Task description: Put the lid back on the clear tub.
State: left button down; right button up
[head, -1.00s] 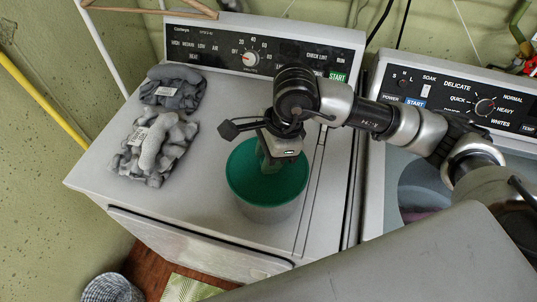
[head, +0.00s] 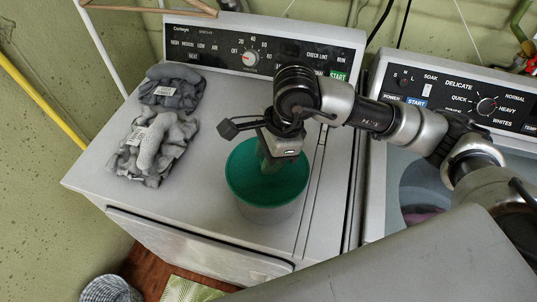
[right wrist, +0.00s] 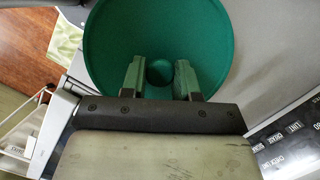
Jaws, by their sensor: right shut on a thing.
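The green round lid (head: 252,188) lies level at the top of the clear tub (head: 270,213), lined up with its rim. I cannot tell whether it is fully seated. The tub stands upright on the dryer top. My right gripper (head: 270,168) reaches down from above and is shut on the lid's knob. The right wrist view shows the two fingers (right wrist: 160,80) on either side of the round knob, with the green lid (right wrist: 160,25) spread out around them. Most of the tub is hidden under the lid. My left gripper is not in view.
The dryer (head: 215,215) has two grey folded cloth bundles, one at the back (head: 172,88) and one nearer (head: 152,147), left of the tub. A washer (head: 455,90) stands to the right. A basket (head: 110,290) is on the floor. The dryer's front left is clear.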

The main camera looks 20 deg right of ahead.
jog(key=shift+b, duration=0.45)
dwell(0.5)
jog(key=o, duration=1.5)
jog(key=shift+c, duration=0.2)
jog(key=shift+r+p, duration=1.5)
jog(key=shift+r, duration=2)
jog(key=shift+c, duration=0.4)
grip_shut()
